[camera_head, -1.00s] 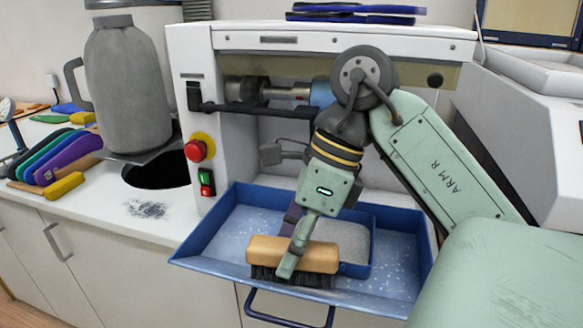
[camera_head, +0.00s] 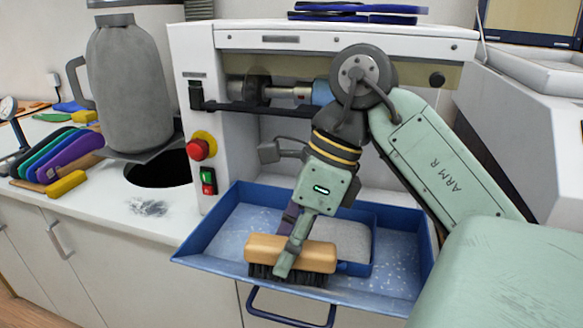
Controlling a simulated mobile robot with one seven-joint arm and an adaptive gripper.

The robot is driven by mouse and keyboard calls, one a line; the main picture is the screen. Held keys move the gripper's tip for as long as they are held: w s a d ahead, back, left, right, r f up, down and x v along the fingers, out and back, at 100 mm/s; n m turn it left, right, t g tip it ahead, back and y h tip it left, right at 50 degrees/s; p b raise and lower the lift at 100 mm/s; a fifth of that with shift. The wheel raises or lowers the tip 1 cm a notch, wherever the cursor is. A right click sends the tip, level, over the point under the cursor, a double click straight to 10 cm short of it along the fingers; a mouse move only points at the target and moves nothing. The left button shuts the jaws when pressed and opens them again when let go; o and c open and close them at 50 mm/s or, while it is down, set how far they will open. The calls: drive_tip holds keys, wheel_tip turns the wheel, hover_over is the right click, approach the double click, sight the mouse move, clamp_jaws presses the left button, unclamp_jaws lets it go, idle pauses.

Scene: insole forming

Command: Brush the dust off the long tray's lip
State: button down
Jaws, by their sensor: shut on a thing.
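The long blue tray (camera_head: 205,262) sits under the machine, with its front lip facing me. Pale dust and specks lie on its floor. My gripper (camera_head: 285,262) is shut on a brush (camera_head: 318,256) with a wooden back and dark bristles. The brush lies crosswise at the front of the tray, with its bristles down by the lip. The brush and gripper hide part of the lip, and I cannot tell exactly where the bristles touch.
A smaller blue bin (camera_head: 360,240) with grey dust stands inside the tray. A blue handle (camera_head: 290,320) juts out below the lip. A grey jug (camera_head: 130,85), a dust patch (camera_head: 148,207) and a yellow block (camera_head: 67,184) are on the left counter. The machine (camera_head: 340,40) overhangs the tray.

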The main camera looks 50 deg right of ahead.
sight(251, 232)
drive_tip(key=shift+s+d+m+t+h+b, duration=0.1)
drive_tip(key=shift+d+m+t+h+b, duration=0.05)
drive_tip(key=shift+m+b, duration=0.35)
drive_tip(key=shift+s+d+m+t+h+b, duration=0.15)
drive_tip(key=shift+m+b, duration=0.1)
drive_tip(key=shift+m, duration=0.35)
drive_tip(key=shift+w+a, duration=0.35)
drive_tip(key=shift+w, duration=0.45)
drive_tip(key=shift+w+a, duration=0.3)
drive_tip(key=shift+w, duration=0.45)
drive_tip(key=shift+w+a+b, duration=0.2)
drive_tip(key=shift+w+a, duration=0.15)
drive_tip(key=shift+w, duration=0.45)
drive_tip(key=shift+w+a+b, duration=0.2)
drive_tip(key=shift+w+a, duration=0.1)
drive_tip(key=shift+w, duration=0.45)
wheel_tip(251, 232, up, 8)
drive_tip(key=p, duration=0.6)
drive_tip(key=shift+f, duration=0.1)
